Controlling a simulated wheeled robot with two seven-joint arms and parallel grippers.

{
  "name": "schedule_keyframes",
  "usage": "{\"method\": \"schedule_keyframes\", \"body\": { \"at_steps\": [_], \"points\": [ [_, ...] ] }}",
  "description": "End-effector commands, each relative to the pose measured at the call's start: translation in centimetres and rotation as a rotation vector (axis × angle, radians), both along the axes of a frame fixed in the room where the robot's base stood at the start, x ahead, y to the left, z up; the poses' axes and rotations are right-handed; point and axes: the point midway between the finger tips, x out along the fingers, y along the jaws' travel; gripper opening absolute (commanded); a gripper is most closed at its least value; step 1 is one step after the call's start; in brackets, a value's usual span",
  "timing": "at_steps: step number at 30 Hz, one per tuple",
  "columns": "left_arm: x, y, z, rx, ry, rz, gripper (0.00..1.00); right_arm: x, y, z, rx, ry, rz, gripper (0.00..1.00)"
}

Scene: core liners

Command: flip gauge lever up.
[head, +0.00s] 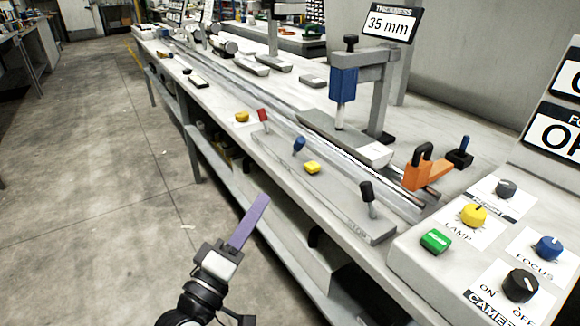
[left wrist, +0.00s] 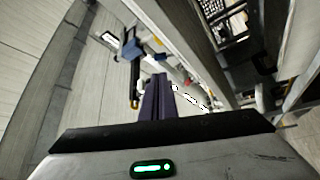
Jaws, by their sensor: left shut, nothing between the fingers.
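A grey plate (head: 335,200) along the bench's front edge carries three levers: a red-tipped one (head: 262,115), a blue-tipped one (head: 299,145) and a black-tipped one (head: 367,192). I cannot tell from the labels which is the gauge lever. The thickness gauge (head: 343,80), with a blue body on a grey stand, stands behind them under a "35 mm" display (head: 389,23). My left gripper (head: 262,203), with purple fingers, is shut and empty, in front of the bench and apart from the levers. Its fingers (left wrist: 157,98) also show in the left wrist view. My right gripper is out of view.
A control panel (head: 410,258) with knobs and a green button stands at the front right. An orange clamp (head: 424,172) sits behind it. A long rail runs along the bench (head: 215,93). The floor (head: 110,170) at left is clear.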

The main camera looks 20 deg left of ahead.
Motion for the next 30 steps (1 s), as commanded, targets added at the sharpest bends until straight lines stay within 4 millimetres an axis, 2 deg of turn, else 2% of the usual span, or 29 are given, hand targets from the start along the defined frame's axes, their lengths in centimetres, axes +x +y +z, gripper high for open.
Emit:
{"method": "schedule_keyframes", "body": {
  "at_steps": [5,10,24,30],
  "points": [
    [0.1,0.0,0.0,0.003,0.002,0.0,0.0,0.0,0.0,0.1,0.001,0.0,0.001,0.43],
    [1.4,-0.2,0.4,0.005,-0.001,0.001,0.0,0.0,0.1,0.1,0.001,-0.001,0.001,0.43],
    [10.4,-1.5,3.0,0.006,0.002,0.001,0.0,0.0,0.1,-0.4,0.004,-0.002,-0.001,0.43],
    [12.7,-1.8,3.6,0.008,0.003,0.001,0.0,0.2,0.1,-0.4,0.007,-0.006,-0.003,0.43]
  ]
}}
